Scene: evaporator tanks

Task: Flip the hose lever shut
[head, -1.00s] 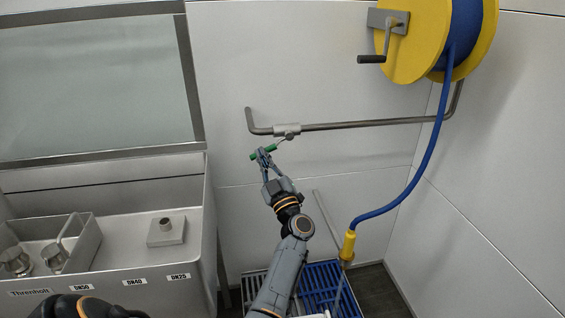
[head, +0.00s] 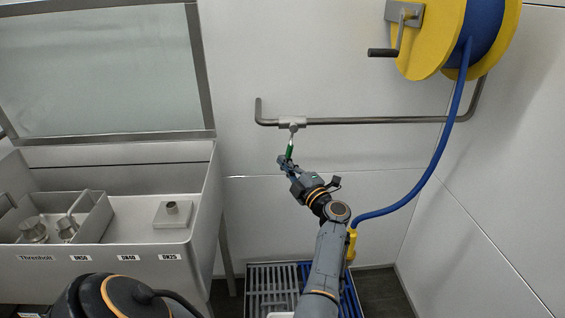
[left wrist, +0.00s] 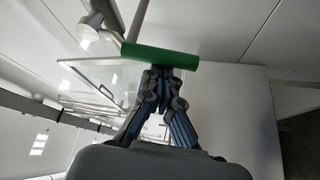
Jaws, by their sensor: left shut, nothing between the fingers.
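The hose lever has a green handle (head: 289,152) and hangs almost straight down from a grey valve (head: 292,123) on the wall pipe. My left gripper (head: 284,161) is at the handle's lower end, with its fingers shut. In the left wrist view, the green handle (left wrist: 160,56) lies across the tips of my left gripper (left wrist: 160,72). The closed fingertips are at or against the handle, not around it; exact contact is hard to tell. My right gripper is not in view.
A steel pipe (head: 385,121) runs along the wall. A yellow reel (head: 425,45) carries a blue hose (head: 436,150) that hangs at the right. A steel sink unit (head: 140,262) stands at the left, and grates (head: 272,280) lie on the floor. The wall around the lever is clear.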

